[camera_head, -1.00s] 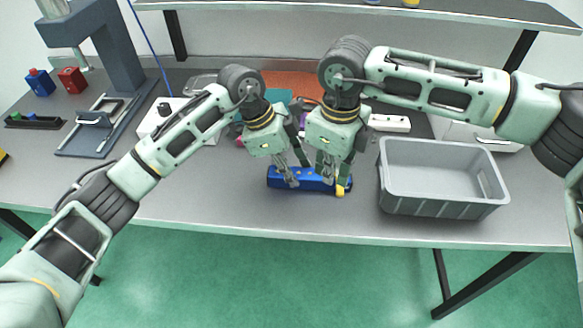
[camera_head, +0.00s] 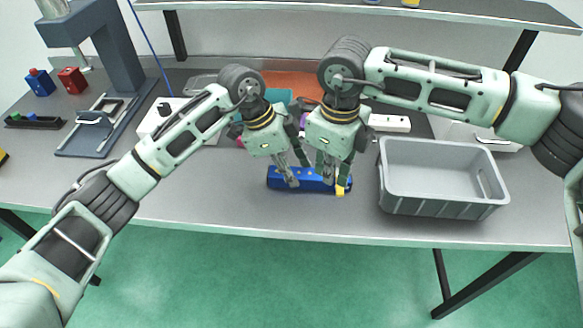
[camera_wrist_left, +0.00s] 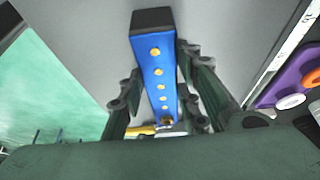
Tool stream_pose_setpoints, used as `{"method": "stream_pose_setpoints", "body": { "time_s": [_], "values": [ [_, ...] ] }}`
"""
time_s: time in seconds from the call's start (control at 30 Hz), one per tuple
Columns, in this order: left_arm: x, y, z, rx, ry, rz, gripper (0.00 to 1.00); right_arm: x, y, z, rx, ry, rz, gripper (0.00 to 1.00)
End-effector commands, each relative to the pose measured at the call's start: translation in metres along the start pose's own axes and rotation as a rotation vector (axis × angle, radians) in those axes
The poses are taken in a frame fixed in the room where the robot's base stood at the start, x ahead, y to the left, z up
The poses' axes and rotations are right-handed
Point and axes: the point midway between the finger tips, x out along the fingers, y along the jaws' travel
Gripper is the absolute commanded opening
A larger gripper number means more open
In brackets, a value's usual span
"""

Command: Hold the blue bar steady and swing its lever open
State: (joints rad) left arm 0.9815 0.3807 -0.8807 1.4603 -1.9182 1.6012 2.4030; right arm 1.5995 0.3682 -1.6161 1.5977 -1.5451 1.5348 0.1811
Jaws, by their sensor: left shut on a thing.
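The blue bar (camera_head: 312,184) lies on the grey table near its front edge. My left gripper (camera_head: 292,182) is shut on its left part. In the left wrist view the bar (camera_wrist_left: 156,70) runs between the two fingers, with a row of yellow dots on its face and a black end cap. The yellow lever (camera_head: 340,190) shows at the bar's right end; part of it (camera_wrist_left: 140,130) also shows low in the left wrist view. My right gripper (camera_head: 334,178) is at that end, by the lever. Its fingertips are too small and overlapped to tell whether they hold it.
A grey open crate (camera_head: 440,206) stands close to the right of the bar. A dark press-like stand (camera_head: 110,45) and red and blue blocks (camera_head: 72,80) are at the left. Table space in front of the left arm is clear.

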Motion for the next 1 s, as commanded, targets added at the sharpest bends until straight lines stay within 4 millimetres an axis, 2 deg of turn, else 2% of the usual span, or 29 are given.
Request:
{"method": "stream_pose_setpoints", "body": {
  "time_s": [1.0],
  "values": [
    [0.0,0.0,-0.002,-0.002,0.006,-0.002,0.01,0.051,0.004,0.0,-0.003,0.003,0.007,0.0]
  ]
}}
